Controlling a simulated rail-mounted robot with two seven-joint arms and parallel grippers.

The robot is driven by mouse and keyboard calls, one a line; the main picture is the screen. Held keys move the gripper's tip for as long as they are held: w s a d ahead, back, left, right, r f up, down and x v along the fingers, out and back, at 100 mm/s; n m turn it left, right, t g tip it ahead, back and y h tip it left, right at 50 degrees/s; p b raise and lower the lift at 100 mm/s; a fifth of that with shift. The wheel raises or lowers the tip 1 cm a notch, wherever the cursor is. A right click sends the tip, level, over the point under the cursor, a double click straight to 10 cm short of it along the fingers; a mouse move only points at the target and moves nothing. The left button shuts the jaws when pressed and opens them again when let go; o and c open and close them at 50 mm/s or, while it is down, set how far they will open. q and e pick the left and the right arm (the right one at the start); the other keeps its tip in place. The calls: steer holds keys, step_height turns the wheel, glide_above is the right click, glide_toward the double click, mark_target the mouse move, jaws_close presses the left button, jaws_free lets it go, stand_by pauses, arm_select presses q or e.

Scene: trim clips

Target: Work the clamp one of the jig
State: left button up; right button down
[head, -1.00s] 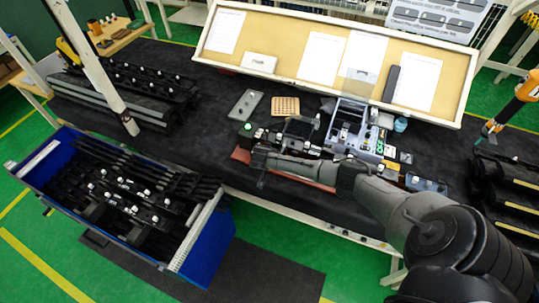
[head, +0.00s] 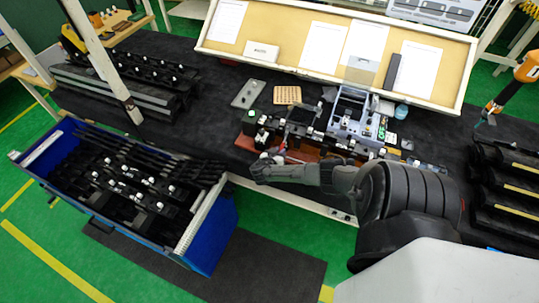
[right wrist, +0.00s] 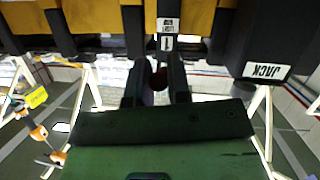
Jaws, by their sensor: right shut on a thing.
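The jig (head: 303,116) is a dark fixture on a reddish base at the front edge of the black-topped bench. My right gripper (head: 262,168) reaches its front side from the right. In the right wrist view the two dark fingers (right wrist: 158,88) are shut on a dark reddish round knob (right wrist: 159,80), which looks like the handle end of clamp one. A small white label with a "1" (right wrist: 167,43) sits just above the fingers. The clamp's arm and tip are hidden. My left gripper is not in view.
A blue crate (head: 206,238) of black parts stands at front left.

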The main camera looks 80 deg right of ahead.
stand_by(0.4)
steer(key=c, duration=1.1)
jaws_free()
steer(key=shift+b+v, duration=0.3)
steer(key=shift+v, duration=6.5)
